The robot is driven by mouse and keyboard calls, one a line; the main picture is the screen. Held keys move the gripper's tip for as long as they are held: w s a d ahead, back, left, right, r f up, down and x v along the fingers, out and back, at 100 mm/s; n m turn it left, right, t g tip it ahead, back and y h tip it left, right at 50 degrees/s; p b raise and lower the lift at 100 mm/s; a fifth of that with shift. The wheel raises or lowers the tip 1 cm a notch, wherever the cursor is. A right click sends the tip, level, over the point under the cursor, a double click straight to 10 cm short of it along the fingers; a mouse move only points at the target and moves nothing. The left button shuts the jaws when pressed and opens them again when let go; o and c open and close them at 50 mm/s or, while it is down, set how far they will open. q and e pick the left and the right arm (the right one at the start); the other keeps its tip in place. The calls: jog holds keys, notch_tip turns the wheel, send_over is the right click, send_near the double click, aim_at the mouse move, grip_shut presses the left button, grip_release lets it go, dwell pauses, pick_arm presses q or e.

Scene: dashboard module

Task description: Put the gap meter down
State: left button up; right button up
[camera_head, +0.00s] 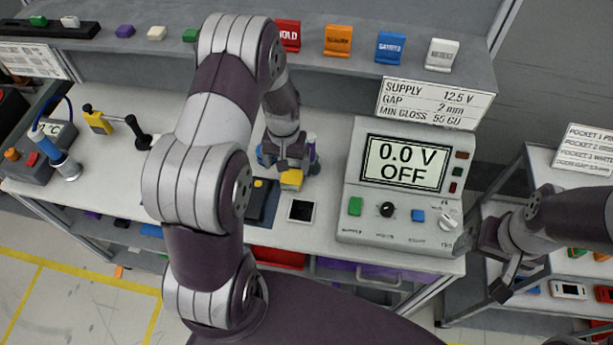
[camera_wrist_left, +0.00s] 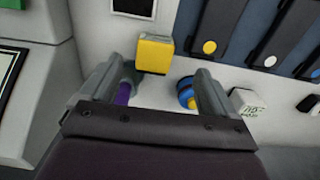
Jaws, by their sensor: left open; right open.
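A small yellow block with a grey face (camera_head: 291,179), which I take to be the gap meter, is on the white bench top, beside the power supply. In the left wrist view the yellow block (camera_wrist_left: 154,53) lies just beyond the fingertips, outside them. My left gripper (camera_head: 287,166) is above the bench at the block; in its wrist view its fingers (camera_wrist_left: 160,80) are spread with nothing gripped between them. My right gripper (camera_head: 503,285) is open and empty at the right, beside the power supply and near the side cart.
The power supply (camera_head: 404,190) reads 0.0 V OFF. A black-framed square (camera_head: 301,211) lies near the block. Blue (camera_wrist_left: 186,92) and purple (camera_wrist_left: 124,93) round items stand close to the left fingers. Coloured cards line the shelf (camera_head: 360,62). A cart (camera_head: 540,190) stands right.

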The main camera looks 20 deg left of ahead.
aim_at(291, 178)
pick_arm(q)
jog(key=f+p, duration=0.1)
jog(key=f, duration=0.4)
jog(key=f+p, duration=0.1)
jog(key=f, duration=0.2)
jog(key=shift+w+d+p, duration=0.3)
jog(key=shift+d+p, duration=0.05)
jog(key=shift+a+f, duration=0.25)
jog(key=shift+w+d, duration=0.1)
jog(key=shift+d, duration=0.15)
jog(key=c, duration=1)
jog(key=shift+c, duration=1.2)
jog(key=shift+a, duration=0.15)
jog(key=shift+r, duration=0.15)
